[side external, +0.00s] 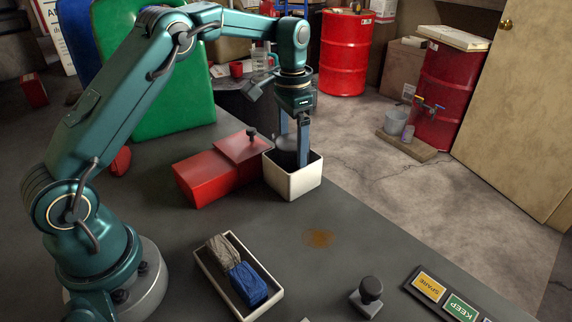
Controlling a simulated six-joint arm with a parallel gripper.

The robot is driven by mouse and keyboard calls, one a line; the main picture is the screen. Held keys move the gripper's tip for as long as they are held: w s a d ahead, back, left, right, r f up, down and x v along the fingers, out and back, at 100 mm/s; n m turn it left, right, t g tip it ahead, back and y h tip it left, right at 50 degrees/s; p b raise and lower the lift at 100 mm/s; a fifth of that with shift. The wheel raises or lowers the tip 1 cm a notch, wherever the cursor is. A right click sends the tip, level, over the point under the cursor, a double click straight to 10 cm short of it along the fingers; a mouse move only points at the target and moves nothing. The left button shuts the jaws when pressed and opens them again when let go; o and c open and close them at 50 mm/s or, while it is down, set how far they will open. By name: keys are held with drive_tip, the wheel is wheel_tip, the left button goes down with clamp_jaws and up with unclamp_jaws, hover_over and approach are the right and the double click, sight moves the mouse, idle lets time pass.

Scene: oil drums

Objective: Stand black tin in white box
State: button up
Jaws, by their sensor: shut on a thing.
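The white box (294,184) stands on the grey table near its far edge, in the side external view. My gripper (292,148) points down over the box, its fingers reaching into the opening. It is shut on the black tin (285,142), which is upright between the fingers. The tin's top shows around the rim level; its lower part is hidden by the box's front walls. I cannot tell whether the tin touches the box floor.
A red box (205,179) with a black-knobbed lid (244,147) sits just left of the white box. A tray (213,274) with grey and blue cloths, a black stamp (369,292) and a label strip (443,296) lie nearer. The middle right of the table is clear except a rusty stain.

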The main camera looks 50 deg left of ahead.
drive_tip(key=shift+s+f, duration=0.1)
drive_tip(key=shift+f, duration=0.75)
drive_tip(key=o, duration=1.5)
drive_tip(key=shift+c, duration=0.2)
wheel_tip(320, 180, up, 7)
drive_tip(key=shift+r, duration=1.15)
drive_tip(key=s+d+r+n+t, duration=0.2)
drive_tip(key=s+d+r+t, duration=0.15)
drive_tip(key=s+r, duration=0.5)
drive_tip(key=s+d+f+t, duration=0.1)
drive_tip(key=s+f, duration=0.3)
drive_tip(key=s, duration=0.2)
drive_tip(key=s+d+f+n+t, duration=0.1)
drive_tip(key=s+f, duration=0.2)
drive_tip(key=s, duration=0.4)
drive_tip(key=shift+s+f, duration=0.15)
drive_tip(key=shift+f, duration=0.2)
